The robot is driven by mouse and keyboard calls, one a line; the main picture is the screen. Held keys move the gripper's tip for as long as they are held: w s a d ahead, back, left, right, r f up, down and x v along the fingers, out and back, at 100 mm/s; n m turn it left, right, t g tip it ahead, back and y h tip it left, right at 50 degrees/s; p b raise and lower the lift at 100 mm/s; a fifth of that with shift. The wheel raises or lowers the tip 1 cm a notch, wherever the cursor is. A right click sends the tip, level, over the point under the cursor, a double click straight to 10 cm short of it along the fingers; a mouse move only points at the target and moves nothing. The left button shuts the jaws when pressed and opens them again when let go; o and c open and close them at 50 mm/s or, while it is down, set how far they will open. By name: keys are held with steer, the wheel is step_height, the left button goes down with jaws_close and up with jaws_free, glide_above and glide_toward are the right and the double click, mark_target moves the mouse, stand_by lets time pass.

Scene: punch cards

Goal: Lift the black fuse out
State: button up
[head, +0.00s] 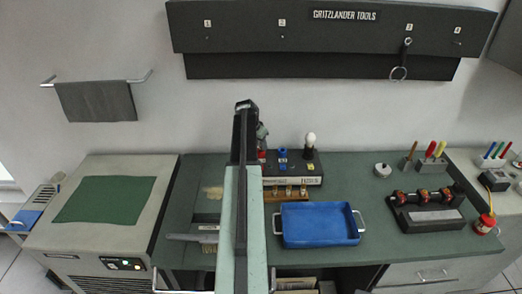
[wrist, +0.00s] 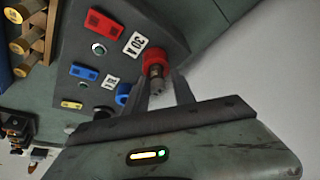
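A dark fuse panel (head: 300,180) stands at the back of the green bench. A red fuse (head: 263,155), a blue fuse (head: 283,154) and a black fuse (head: 309,153) sit along it, left to right. The black one is upright under a pale round top. My gripper (head: 262,131) is high by the red end, left of the black fuse. In the wrist view my gripper (wrist: 163,84) has its fingers apart, with the red fuse (wrist: 155,60) showing just beyond them. The blue fuse (wrist: 122,89) is beside the left finger.
A blue tray (head: 318,243) stands in front of the panel, right of my arm. A wooden block (head: 276,194) with brass pieces lies between them. A dark roller device (head: 425,208) and upright tools are farther right. The wall rack (head: 330,40) hangs above.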

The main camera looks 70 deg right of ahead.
jaws_close()
steer(key=shift+r, duration=0.1)
steer(key=shift+r, duration=0.2)
step_height(320, 180, up, 3)
steer(key=p, duration=0.3)
steer(key=shift+r+p, duration=0.15)
steer(key=shift+p, duration=0.2)
steer(key=s+a+r+p, duration=0.1)
steer(key=s+a, duration=0.8)
steer(key=a, duration=0.4)
steer(key=shift+s, duration=0.25)
